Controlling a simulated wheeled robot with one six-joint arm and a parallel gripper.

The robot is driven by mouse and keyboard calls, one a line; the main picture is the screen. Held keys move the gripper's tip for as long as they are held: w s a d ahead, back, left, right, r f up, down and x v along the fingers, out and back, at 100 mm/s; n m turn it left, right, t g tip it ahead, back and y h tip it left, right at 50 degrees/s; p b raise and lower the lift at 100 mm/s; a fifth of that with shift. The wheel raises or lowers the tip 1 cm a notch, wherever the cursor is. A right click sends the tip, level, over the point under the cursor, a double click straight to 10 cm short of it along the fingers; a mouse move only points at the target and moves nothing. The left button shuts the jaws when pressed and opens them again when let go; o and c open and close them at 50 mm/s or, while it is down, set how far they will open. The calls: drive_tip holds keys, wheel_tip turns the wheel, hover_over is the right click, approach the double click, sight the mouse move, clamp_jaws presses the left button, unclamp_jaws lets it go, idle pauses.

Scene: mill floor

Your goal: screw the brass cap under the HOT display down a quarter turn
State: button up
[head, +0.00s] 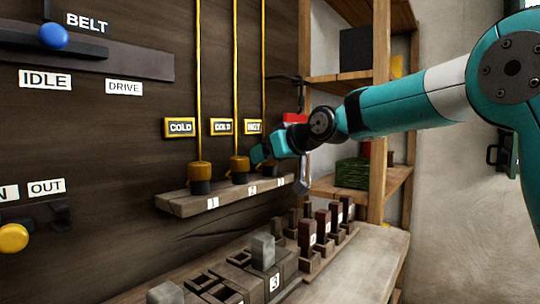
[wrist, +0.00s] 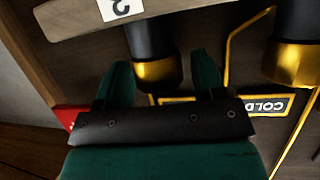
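Three brass caps on dark posts stand along a wooden ledge (head: 172,205). The left cap (head: 200,170) and middle cap (head: 238,163) show under COLD displays. The HOT display (head: 253,127) is at the right, partly covered by my arm. My gripper (head: 260,154) is at the right end of the ledge, hiding the cap there in the head view. In the wrist view, a brass cap (wrist: 157,72) appears between my gripper's two green fingers (wrist: 163,80). A gap shows at the right finger; the left finger is close to the cap. Contact is unclear.
A COLD display (wrist: 268,105) and a neighbouring brass cap (wrist: 291,62) are right of the fingers in the wrist view. Yellow tubes rise above the caps. Below the ledge, a bench (head: 365,262) holds several dark blocks. A wooden shelf (head: 340,78) stands behind my arm.

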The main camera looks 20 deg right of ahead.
drive_tip(key=c, duration=0.8)
drive_tip(key=shift+o, duration=0.2)
drive_tip(key=shift+m+t+h, duration=0.3)
drive_tip(key=shift+m, duration=0.1)
drive_tip(key=m+h, duration=0.2)
drive_tip(key=h, duration=0.1)
drive_tip(key=shift+a+m+t, duration=0.15)
drive_tip(key=shift+m+t, duration=0.15)
drive_tip(key=shift+t, duration=0.1)
drive_tip(key=shift+m+h+p, duration=0.45)
drive_tip(key=shift+m+h, duration=1.45)
drive_tip(key=shift+h, duration=0.6)
drive_tip(key=o, duration=0.9)
drive_tip(key=shift+d, duration=0.2)
